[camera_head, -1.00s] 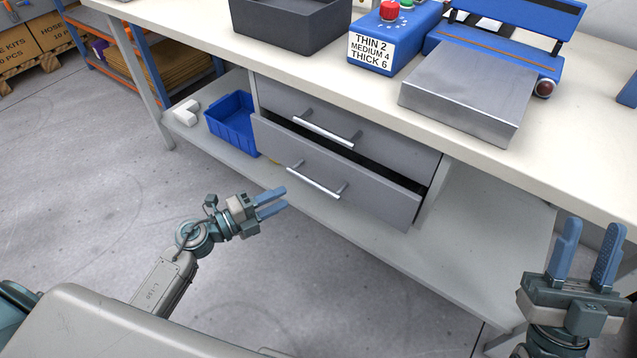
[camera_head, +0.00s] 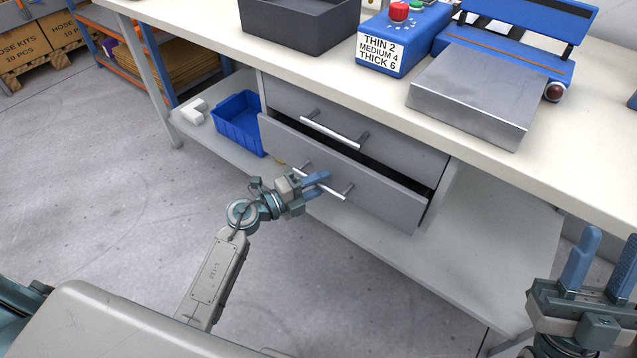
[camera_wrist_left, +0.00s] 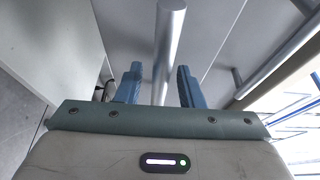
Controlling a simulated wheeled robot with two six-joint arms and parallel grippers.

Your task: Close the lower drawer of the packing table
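The lower drawer (camera_head: 385,195) of the packing table is partly pulled out, with a dark gap along its top edge. Its bar handle (camera_head: 335,190) runs across the front. My left gripper (camera_head: 320,184) is open at this handle. In the left wrist view the handle bar (camera_wrist_left: 169,45) appears between the two spread blue fingers (camera_wrist_left: 157,85), with a gap on both sides; whether it is fully within their reach I cannot tell. My right gripper (camera_head: 605,260) is open and empty at the right edge, in front of the table.
The upper drawer (camera_head: 395,148) looks shut. A blue bin (camera_head: 240,125) and a white block (camera_head: 194,113) sit on the lower shelf (camera_head: 480,265). The tabletop (camera_head: 350,90) carries a dark tray (camera_head: 290,32), a blue control box (camera_head: 395,45) and a metal-topped device (camera_head: 480,95).

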